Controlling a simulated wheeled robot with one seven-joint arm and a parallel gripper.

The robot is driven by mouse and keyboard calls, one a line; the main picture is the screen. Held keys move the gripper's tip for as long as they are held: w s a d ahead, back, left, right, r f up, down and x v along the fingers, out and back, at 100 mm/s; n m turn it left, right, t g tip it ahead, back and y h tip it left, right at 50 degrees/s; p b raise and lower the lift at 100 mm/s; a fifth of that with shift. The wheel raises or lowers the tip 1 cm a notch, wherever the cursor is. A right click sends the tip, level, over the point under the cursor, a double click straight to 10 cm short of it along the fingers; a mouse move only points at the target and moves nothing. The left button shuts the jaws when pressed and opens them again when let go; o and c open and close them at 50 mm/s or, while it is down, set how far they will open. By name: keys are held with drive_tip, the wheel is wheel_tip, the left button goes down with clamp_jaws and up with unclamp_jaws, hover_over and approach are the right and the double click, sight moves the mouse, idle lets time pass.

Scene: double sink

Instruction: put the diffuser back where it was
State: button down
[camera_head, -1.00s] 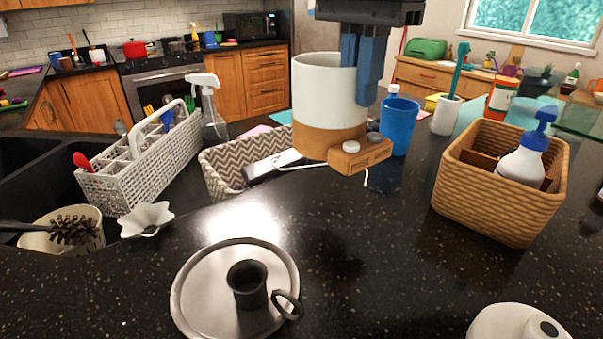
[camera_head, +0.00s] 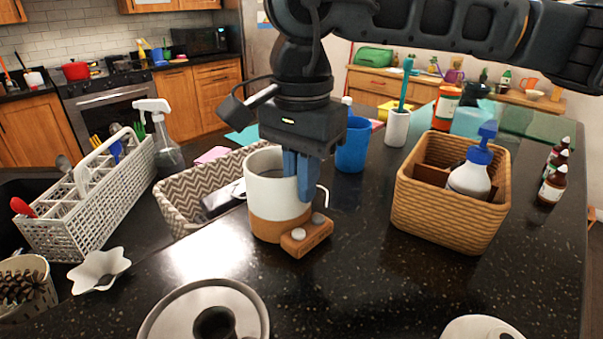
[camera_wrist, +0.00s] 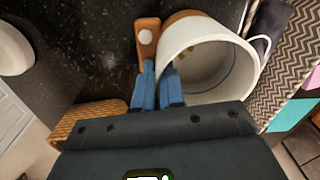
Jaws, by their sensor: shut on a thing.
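The diffuser (camera_head: 268,195) is a white cup-like body with a tan lower band and a small wooden block with round knobs at its base. It is upright at the counter, right beside the chevron basket; I cannot tell whether its base touches the counter. My gripper (camera_head: 304,190) points down with its blue fingers shut on the diffuser's right wall. In the wrist view, my gripper (camera_wrist: 158,85) pinches the near rim of the diffuser (camera_wrist: 205,60), whose open inside shows.
The chevron basket (camera_head: 178,205) is left of the diffuser, a blue cup (camera_head: 353,145) behind it. A wicker basket (camera_head: 445,213) with a pump bottle stands right. A white dish rack (camera_head: 75,215) is far left. Counter between candle holder and wicker basket is clear.

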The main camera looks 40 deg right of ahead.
drive_tip(key=shift+f, duration=0.15)
drive_tip(key=c, duration=1.2)
unclamp_jaws()
drive_tip(key=shift+c, duration=0.2)
wheel_tip(320, 180, up, 12)
drive_tip(key=b, duration=0.2)
drive_tip(key=shift+b, duration=0.3)
